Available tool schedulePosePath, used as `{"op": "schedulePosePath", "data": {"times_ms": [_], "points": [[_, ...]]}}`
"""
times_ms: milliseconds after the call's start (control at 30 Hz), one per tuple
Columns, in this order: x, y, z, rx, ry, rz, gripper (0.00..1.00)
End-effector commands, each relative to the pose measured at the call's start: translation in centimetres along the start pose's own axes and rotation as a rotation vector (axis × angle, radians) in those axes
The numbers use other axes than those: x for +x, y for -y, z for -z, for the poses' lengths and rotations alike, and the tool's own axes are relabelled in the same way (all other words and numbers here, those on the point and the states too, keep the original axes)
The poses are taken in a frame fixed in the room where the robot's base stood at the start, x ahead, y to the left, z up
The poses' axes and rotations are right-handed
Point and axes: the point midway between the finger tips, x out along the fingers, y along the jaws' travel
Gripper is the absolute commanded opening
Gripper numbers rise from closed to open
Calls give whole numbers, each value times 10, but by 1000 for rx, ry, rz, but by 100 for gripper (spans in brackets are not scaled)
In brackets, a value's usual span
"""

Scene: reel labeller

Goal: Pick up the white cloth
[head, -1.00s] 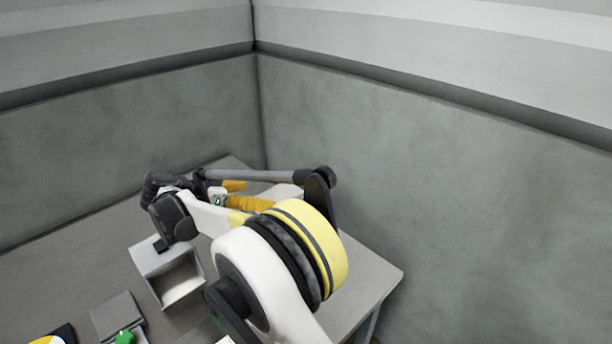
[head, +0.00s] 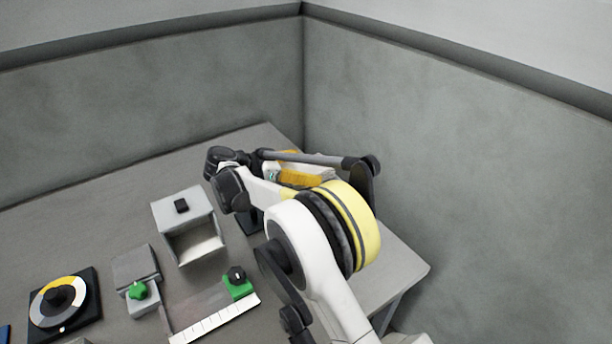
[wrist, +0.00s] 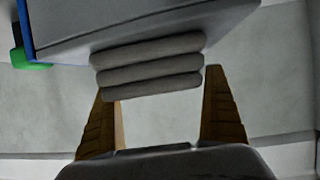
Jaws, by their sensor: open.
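In the wrist view a stack of pale grey-white folded rolls (wrist: 150,65), which looks like the white cloth, lies across the space between my fingertips. My gripper (wrist: 160,84) is open, one orange-brown finger on each side of the stack. I cannot tell whether either finger touches it. In the head view my gripper (head: 300,178) shows only as yellow parts behind my arm, at the far right of the table. The cloth is not clearly seen there; my arm hides most of that spot.
A grey open-fronted box (head: 183,214) stands left of my arm. A green-knobbed block (head: 143,296), a white ruled strip (head: 215,320) and a black-based dial (head: 62,303) lie nearer the front left. Grey walls (head: 430,160) meet behind the table (head: 100,200).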

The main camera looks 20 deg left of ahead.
Motion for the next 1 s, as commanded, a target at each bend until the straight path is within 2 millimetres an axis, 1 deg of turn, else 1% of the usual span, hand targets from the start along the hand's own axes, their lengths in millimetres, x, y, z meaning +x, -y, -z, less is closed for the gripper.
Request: {"op": "schedulePosePath", "data": {"times_ms": [100,167,200,267,300,567,667,767,867,967,1000], "points": [[-1,0,1,0,0,0,100],[-1,0,1,0,0,0,82],[-1,0,1,0,0,0,69],[-1,0,1,0,0,0,51],[-1,0,1,0,0,0,46],[-1,0,1,0,0,0,46],[-3,0,4,0,0,0,46],[-6,0,12,0,0,0,46],[-11,0,24,0,0,0,46],[-19,0,43,0,0,0,46],[-20,-7,47,0,0,0,46]]}}
